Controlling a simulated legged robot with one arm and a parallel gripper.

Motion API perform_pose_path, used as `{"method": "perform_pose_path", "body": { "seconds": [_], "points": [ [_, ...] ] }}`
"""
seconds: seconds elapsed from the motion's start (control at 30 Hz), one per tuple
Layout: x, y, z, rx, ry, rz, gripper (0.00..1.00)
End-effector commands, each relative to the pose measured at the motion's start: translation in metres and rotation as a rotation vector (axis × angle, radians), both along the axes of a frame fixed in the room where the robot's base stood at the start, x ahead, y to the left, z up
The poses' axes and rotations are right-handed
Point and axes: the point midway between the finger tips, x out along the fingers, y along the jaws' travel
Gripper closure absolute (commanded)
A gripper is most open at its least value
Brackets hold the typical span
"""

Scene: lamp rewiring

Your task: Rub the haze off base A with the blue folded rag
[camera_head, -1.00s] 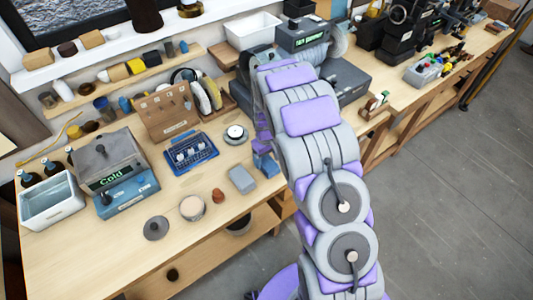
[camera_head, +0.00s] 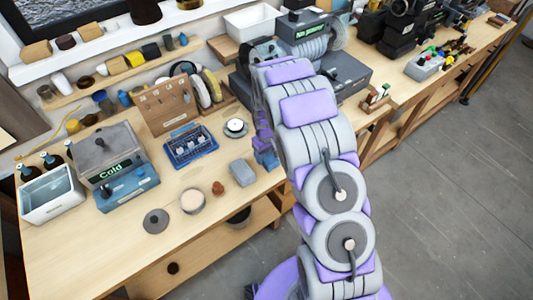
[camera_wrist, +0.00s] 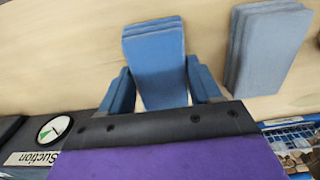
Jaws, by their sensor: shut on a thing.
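My gripper (camera_wrist: 160,92) is shut on the blue folded rag (camera_wrist: 155,50), which sits between its two blue fingers in the wrist view. In the head view my gripper (camera_head: 266,152) is partly hidden behind my arm, just above the bench near its front edge. The rag cannot be made out clearly there. I cannot tell which item is base A: a grey disc with a central knob (camera_head: 156,221) lies near the front edge, and a round pale-topped piece (camera_head: 193,200) is beside it. I see no readable base label, and haze is too small to judge.
A grey-blue folded pad (camera_wrist: 268,48) lies right of the held rag; it also shows in the head view (camera_head: 243,173). A small brown piece (camera_head: 218,188), a blue tray (camera_head: 190,146) and a round dish (camera_head: 236,127) are nearby. The "Cold" box (camera_head: 112,165) stands left.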

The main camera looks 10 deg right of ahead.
Motion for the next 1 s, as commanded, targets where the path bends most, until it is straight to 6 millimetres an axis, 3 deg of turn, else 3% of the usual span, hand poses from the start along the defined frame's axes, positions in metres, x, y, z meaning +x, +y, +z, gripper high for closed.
{"method": "perform_pose_path", "body": {
  "seconds": [0.23, 0.7, 1.0],
  "points": [
    [0.000, 0.000, 0.006, 0.000, -0.002, 0.000, 0.61],
    [0.000, 0.000, 0.047, 0.000, 0.000, 0.001, 0.61],
    [0.000, 0.000, 0.050, 0.000, 0.001, 0.000, 0.61]
  ]
}}
